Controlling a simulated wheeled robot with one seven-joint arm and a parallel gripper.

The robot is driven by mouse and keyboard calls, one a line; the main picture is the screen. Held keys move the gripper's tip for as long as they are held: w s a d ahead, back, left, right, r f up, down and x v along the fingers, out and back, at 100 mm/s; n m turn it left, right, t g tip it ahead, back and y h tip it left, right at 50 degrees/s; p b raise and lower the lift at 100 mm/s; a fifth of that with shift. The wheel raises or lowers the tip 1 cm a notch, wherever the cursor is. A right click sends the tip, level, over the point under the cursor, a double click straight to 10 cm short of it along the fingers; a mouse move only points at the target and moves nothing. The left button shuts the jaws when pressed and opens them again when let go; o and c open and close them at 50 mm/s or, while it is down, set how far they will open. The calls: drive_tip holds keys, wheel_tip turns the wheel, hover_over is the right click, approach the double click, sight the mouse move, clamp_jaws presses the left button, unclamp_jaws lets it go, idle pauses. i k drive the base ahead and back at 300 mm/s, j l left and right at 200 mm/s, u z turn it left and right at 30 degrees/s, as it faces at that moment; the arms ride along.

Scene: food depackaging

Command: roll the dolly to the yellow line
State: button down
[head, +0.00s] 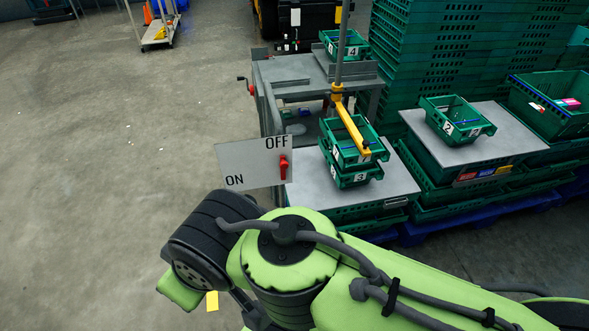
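A wheeled platform cart (158,35) with pale uprights stands on the floor at the top left; it may be the dolly, but I cannot be sure. An orange cone and a blue item are at its back. No yellow line clearly shows on the floor. A small yellow patch (212,301) shows below my arm; I cannot tell what it is. My green arm fills the bottom middle and right, and its gripper is not visible.
An ON/OFF panel (240,165) with a red switch stands close beyond my arm. Behind it are a metal workbench (290,68) and numbered green trays (352,180). Stacked green crates (425,50) and a blue pallet (420,233) fill the right. The grey floor at left is clear.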

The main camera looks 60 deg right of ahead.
sight(369, 212)
drive_tip(key=z, duration=2.5)
